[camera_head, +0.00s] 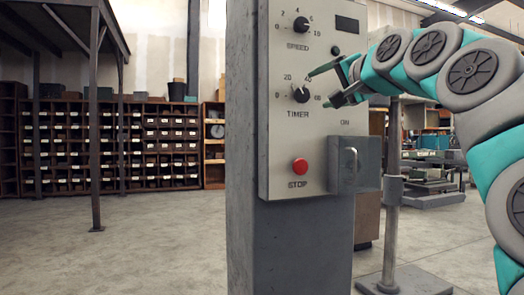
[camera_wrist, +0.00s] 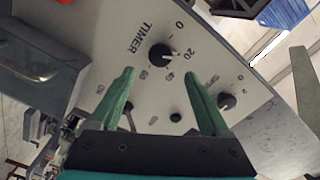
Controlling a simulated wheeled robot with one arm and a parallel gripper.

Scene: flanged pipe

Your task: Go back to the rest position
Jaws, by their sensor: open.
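My gripper (camera_head: 318,89) is open and empty in front of the control panel (camera_head: 272,150), at the height of the timer knob (camera_head: 301,95). In the wrist view, the two green fingers of my gripper (camera_wrist: 159,76) are spread apart. The black timer knob (camera_wrist: 160,56) shows just beyond and between their tips, with clear space on both sides. Its pointer appears to face near the 20 mark. How far the tips are from the panel face is hard to tell. My arm comes in from the right.
The panel is on a grey post (camera_head: 290,245). It carries a speed knob (camera_head: 301,24), a red stop button (camera_head: 300,166) and a protruding grey box (camera_head: 353,165) below my gripper. A thin metal stand (camera_head: 392,190) is to the right. The floor (camera_head: 150,250) at left is clear.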

